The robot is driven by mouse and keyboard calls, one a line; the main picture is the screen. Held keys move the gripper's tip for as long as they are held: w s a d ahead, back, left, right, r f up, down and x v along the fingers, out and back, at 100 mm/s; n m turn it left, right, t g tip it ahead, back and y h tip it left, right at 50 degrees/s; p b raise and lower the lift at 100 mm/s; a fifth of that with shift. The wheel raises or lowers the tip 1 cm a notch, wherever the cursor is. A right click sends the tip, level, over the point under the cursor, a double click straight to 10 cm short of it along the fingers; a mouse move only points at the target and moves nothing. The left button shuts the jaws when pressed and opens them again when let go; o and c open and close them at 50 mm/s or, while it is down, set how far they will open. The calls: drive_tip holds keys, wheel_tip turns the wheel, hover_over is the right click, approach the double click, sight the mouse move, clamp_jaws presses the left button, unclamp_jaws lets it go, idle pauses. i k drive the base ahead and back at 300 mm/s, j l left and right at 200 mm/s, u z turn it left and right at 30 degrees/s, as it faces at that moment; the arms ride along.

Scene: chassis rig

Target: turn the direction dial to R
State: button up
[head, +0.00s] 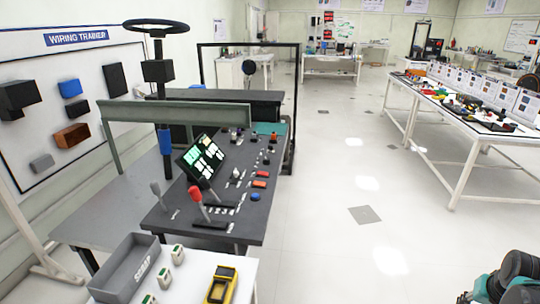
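A dark control panel (243,208) stands left of centre, with a tilted screen (201,160), levers, buttons and small knobs on its top. The direction dial may be among the small knobs, but I cannot tell which one it is. Its letters and its setting are too small to read. A part of my arm shows at the bottom right corner, well to the right of the panel and apart from it. My gripper is not in view.
A red-topped lever (196,195) and a grey-topped lever (156,189) rise from the panel's near part. A white table in front holds a grey bin (126,270) and a yellow meter (221,285). A long bench (456,165) stands right. The floor between is clear.

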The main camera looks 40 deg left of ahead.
sight(266, 160)
drive_tip(key=i+j+u, duration=0.3)
drive_tip(key=i, duration=0.3)
drive_tip(key=i+u, duration=0.25)
drive_tip(key=i, duration=0.3)
